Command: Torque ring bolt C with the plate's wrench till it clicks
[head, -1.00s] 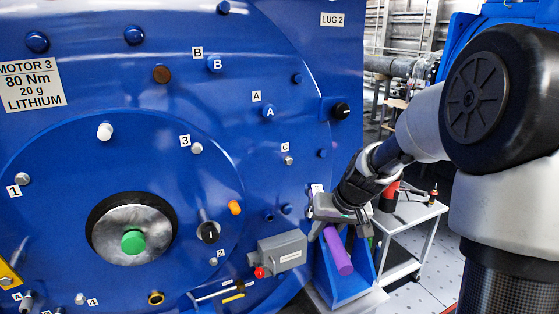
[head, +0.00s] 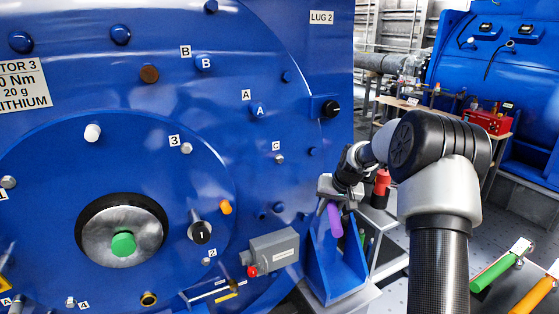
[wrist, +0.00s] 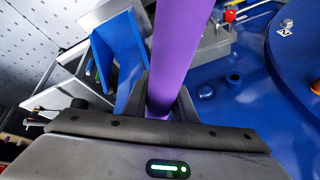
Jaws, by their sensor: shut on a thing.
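The motor's plate (head: 22,82) is partly cut off at the left; 80 Nm is still readable in the earlier head view. My gripper (head: 340,190) is below and right of bolt C in the head view. It is shut on a purple-handled wrench (head: 335,221), whose handle hangs below the fingers. In the wrist view the purple handle (wrist: 180,50) runs up between the fingers (wrist: 168,105). The wrench's head is not visible.
A blue bracket (head: 333,270) stands beneath my gripper. A grey box with a red knob (head: 274,252) is on the motor left of it. Green (head: 494,271) and orange (head: 534,297) handles lie at lower right. A red toolbox (head: 487,121) stands behind.

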